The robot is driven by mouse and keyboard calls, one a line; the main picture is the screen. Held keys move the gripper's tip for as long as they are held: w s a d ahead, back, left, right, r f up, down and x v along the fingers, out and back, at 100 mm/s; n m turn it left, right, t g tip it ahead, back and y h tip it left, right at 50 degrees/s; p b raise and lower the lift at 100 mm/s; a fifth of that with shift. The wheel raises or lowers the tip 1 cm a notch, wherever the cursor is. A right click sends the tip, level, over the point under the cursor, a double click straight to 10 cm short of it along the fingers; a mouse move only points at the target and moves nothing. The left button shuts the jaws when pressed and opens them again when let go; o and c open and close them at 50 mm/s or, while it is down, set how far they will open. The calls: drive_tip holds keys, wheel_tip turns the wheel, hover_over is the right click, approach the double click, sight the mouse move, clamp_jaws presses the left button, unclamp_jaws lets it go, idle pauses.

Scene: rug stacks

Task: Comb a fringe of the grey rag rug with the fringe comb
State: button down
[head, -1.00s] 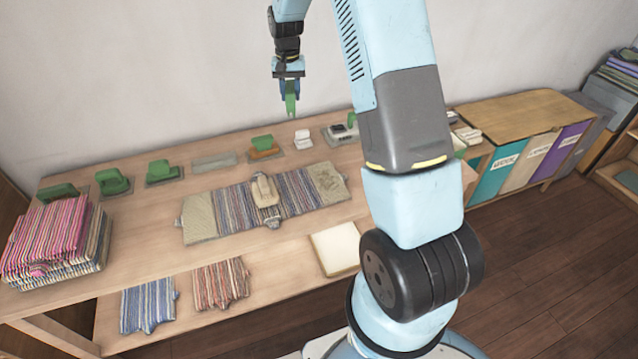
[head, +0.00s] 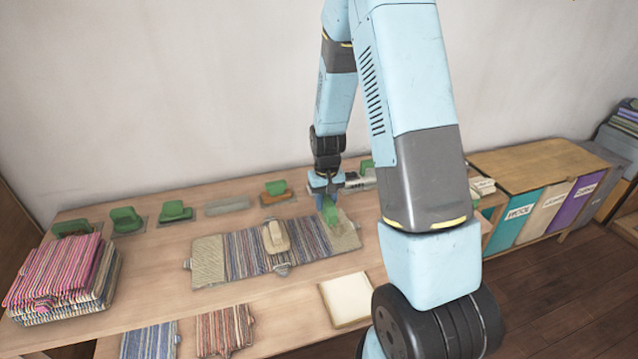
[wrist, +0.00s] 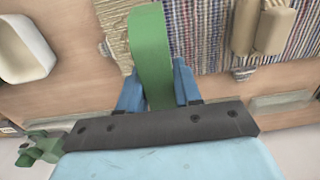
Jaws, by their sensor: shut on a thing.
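The rag rug (head: 243,246) lies flat on the table, with grey, blue and reddish stripes and a beige panel at each end. It also shows in the wrist view (wrist: 213,42). A tan block (head: 275,237) sits on its middle. My gripper (head: 327,194) is shut on the green fringe comb (head: 330,213), over the beige right end (head: 346,238) of the rug. In the wrist view the comb (wrist: 150,45) stands between my blue fingers (wrist: 157,88), above the beige end (wrist: 112,18). I cannot tell whether its teeth touch the fringe.
Several green-handled tools (head: 174,210) line the table's back. Folded striped rugs (head: 60,275) are stacked at the left. Labelled bins (head: 545,205) stand at the right.

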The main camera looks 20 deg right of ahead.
drive_tip(key=shift+s+f, duration=0.1)
drive_tip(key=shift+s, duration=0.2)
drive_tip(key=shift+f, duration=0.1)
hover_over(326, 232)
drive_tip(key=shift+f, duration=2.65)
drive_tip(key=c, duration=1.3)
unclamp_jaws()
drive_tip(key=shift+c, duration=0.2)
clamp_jaws()
drive_tip(key=shift+f, duration=0.1)
drive_tip(key=shift+f, duration=0.35)
